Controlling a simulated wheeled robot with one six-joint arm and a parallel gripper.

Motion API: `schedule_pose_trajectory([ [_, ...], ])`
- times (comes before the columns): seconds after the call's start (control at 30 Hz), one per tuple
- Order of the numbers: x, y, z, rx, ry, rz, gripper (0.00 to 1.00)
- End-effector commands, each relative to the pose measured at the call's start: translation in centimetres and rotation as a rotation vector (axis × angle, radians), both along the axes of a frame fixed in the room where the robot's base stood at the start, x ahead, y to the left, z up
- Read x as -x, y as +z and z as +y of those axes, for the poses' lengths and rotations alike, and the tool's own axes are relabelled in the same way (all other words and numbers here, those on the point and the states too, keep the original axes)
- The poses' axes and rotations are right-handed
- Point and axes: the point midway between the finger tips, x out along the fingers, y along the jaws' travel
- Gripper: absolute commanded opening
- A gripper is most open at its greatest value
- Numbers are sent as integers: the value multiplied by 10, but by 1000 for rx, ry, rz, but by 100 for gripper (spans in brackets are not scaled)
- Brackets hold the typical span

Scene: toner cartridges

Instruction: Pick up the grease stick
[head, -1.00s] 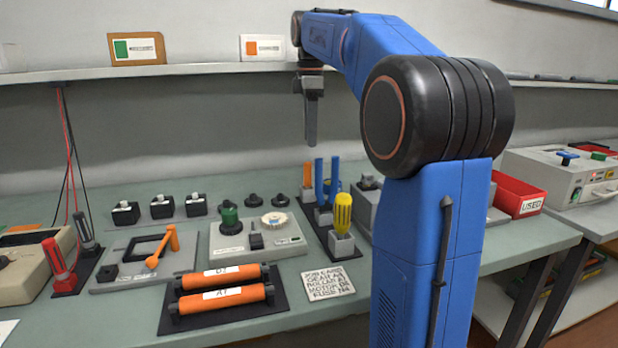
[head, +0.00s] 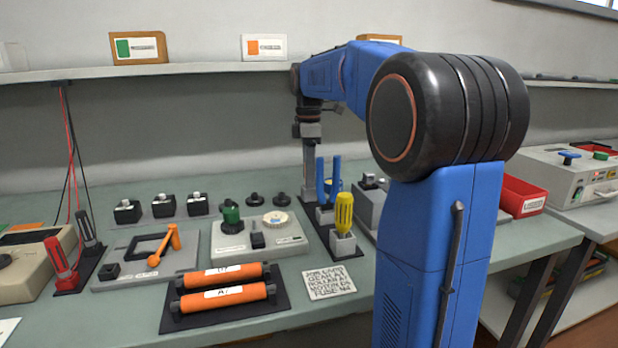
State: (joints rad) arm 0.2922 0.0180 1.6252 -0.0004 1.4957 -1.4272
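A blue two-pronged tool (head: 327,182) stands just right of my gripper in the rack. A yellow-handled tool (head: 344,211) stands in the nearest holder.
Orange rollers (head: 222,299) rest on a dark tray in front, beside a job card (head: 330,282). A grey box (head: 372,208) is close on the right. The shelf (head: 200,69) runs behind my arm.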

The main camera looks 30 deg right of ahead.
Motion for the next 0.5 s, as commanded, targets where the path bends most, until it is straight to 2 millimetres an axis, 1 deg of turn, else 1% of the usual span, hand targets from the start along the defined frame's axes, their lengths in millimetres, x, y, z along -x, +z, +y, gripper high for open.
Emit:
schedule_pose_trajectory([
  [0.1, 0, -4, 0, 0, 0, 0, 40],
  [0.27, 0, -4, 0, 0, 0, 0, 40],
  [0.3, 0, -4, 0, 0, 0, 0, 37],
  [0.37, 0, -4, 0, 0, 0, 0, 23],
  [0.4, 0, -4, 0, 0, 0, 0, 13],
  [0.43, 0, -4, 0, 0, 0, 0, 6],
  [0.47, 0, -4, 0, 0, 0, 0, 0],
  [0.5, 0, -4, 0, 0, 0, 0, 0],
])
